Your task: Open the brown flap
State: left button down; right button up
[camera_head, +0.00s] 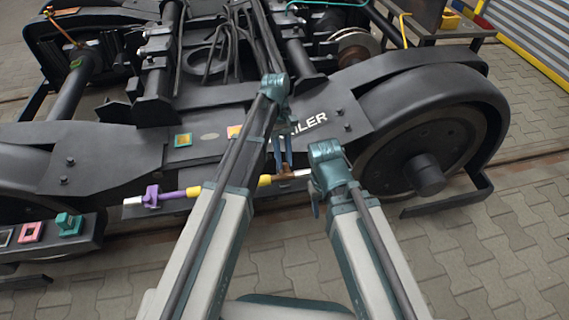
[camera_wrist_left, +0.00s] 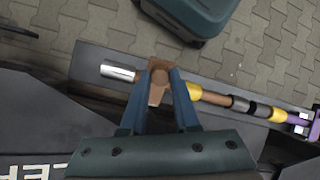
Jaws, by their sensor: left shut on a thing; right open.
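The brown flap (camera_wrist_left: 157,90) shows between the fingers of my left gripper (camera_wrist_left: 162,76) in the left wrist view. It sits at the silver end of a rod with yellow, brown and purple parts. In the head view the brown piece (camera_head: 286,174) shows at the fingertips of my left gripper (camera_head: 283,160), on the bogie's near side. My left gripper is shut on it, and the fingers hide part of it. My right gripper (camera_head: 317,200) is open and empty, to the right of the rod and apart from the flap.
The dark bogie frame (camera_head: 100,160) fills the back, with a large wheel (camera_head: 420,150) at right. A purple clamp (camera_head: 151,197) sits on the rod's left part. A ledge with a teal block (camera_head: 69,224) stands at left. Paved floor (camera_head: 500,250) is clear at right.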

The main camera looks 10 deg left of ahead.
pick_arm(q)
jog(key=c, duration=0.6)
grip_release()
jog(key=shift+c, duration=0.2)
jog(key=shift+w+r, duration=0.1)
jog(key=shift+r, duration=0.05)
jog(key=p+v, duration=1.2)
jog(key=v, duration=0.1)
jog(key=shift+r, duration=0.25)
